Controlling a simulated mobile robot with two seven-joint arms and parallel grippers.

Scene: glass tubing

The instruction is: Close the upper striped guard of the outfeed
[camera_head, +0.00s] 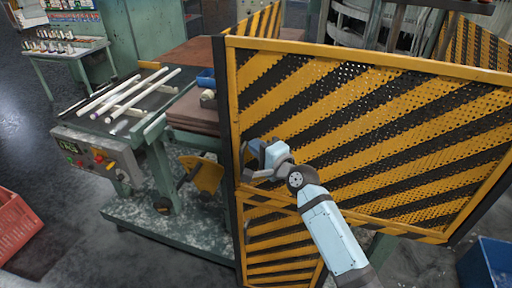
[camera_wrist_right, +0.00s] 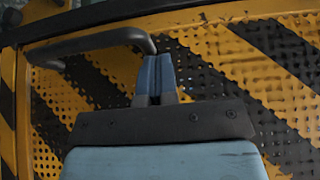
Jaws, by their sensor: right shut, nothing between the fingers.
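The upper striped guard (camera_head: 375,125) is a large yellow and black perforated panel in a yellow frame. Its left edge stands along a dark upright post (camera_head: 226,110). A dark bar handle (camera_wrist_right: 90,43) is on the panel near its left edge. My right gripper (camera_head: 256,160) is at the guard's lower left, in front of the panel. In the wrist view its blue fingertips (camera_wrist_right: 155,75) are together and empty, right by the bent right end of the handle. I cannot tell whether they touch it. My left gripper is not in view.
A lower striped panel (camera_head: 283,243) is below the guard. To the left is a green bench (camera_head: 125,150) with white tubes (camera_head: 137,95) and a control box (camera_head: 98,155). A red crate (camera_head: 15,225) and a blue bin (camera_head: 488,265) stand at the sides.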

